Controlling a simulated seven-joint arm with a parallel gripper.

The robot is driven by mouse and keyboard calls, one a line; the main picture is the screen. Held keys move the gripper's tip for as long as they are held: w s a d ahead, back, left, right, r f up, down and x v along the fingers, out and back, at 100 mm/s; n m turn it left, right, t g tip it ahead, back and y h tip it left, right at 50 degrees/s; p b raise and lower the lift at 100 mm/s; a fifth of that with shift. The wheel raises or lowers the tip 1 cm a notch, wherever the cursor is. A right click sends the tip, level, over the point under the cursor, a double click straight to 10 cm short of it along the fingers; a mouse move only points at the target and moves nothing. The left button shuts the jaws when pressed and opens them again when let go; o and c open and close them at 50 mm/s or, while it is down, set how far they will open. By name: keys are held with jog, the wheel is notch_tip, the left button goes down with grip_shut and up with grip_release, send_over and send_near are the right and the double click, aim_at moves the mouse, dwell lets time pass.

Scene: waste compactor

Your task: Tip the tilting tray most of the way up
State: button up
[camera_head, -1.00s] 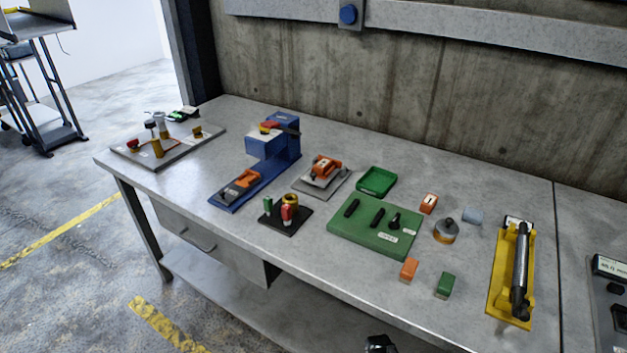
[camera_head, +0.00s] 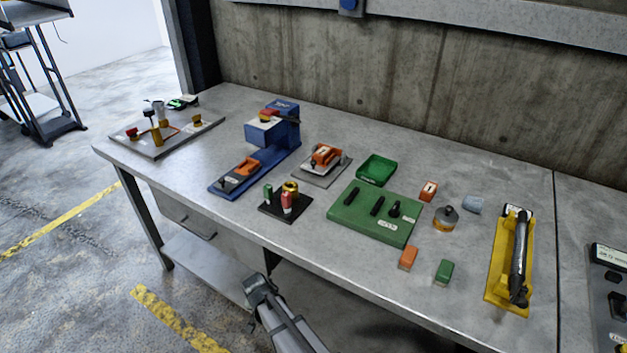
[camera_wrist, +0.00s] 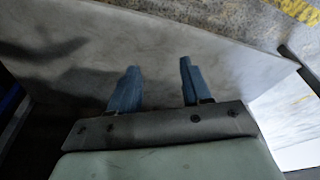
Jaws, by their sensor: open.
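No part is plainly marked as the tilting tray. An orange piece (camera_head: 326,156) on a grey plate (camera_head: 308,177) sits mid-table and may be it; a shallow green open tray (camera_head: 376,170) lies to its right. Both look low and roughly level; any hinge is too small to make out. My gripper (camera_head: 258,286) is low in front of the table's front edge, apart from these things. In the wrist view my gripper (camera_wrist: 157,70) has its two blue fingers spread, with nothing between them.
A blue fixture (camera_head: 270,165), a black stand with coloured posts (camera_head: 286,206) and a green board (camera_head: 375,216) crowd the middle. A yellow fixture (camera_head: 497,285) with a dark cylinder stands right. A grey panel (camera_head: 160,148) lies left. Small blocks lie near the front edge.

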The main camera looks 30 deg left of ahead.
jog(key=s+a+r+g, duration=0.15)
jog(key=a+r, duration=0.25)
jog(key=r, duration=0.7)
jog(key=s+a+r+n+g, duration=0.1)
jog(key=a+r+g, duration=0.15)
jog(key=r, duration=0.75)
jog(key=s+a+r+g, duration=0.15)
jog(key=a+r, duration=0.25)
jog(key=r, duration=0.7)
jog(key=w+d+r+m, duration=0.1)
jog(key=w+d+r, duration=0.35)
jog(key=w, duration=0.25)
jog(key=w+d+r+h, duration=0.1)
jog(key=w+d+r, duration=0.2)
jog(key=w+d, duration=0.3)
jog(key=w+d+r+m, duration=0.1)
jog(key=w+d+r, duration=0.25)
jog(key=w, duration=0.45)
notch_tip(320, 180, up, 8)
jog(key=t, duration=0.3)
send_over(313, 161)
notch_tip(313, 161, down, 14)
jog(key=shift+w+r, duration=0.1)
jog(key=shift+r, duration=0.05)
jog(key=shift+c, duration=0.5)
grip_shut()
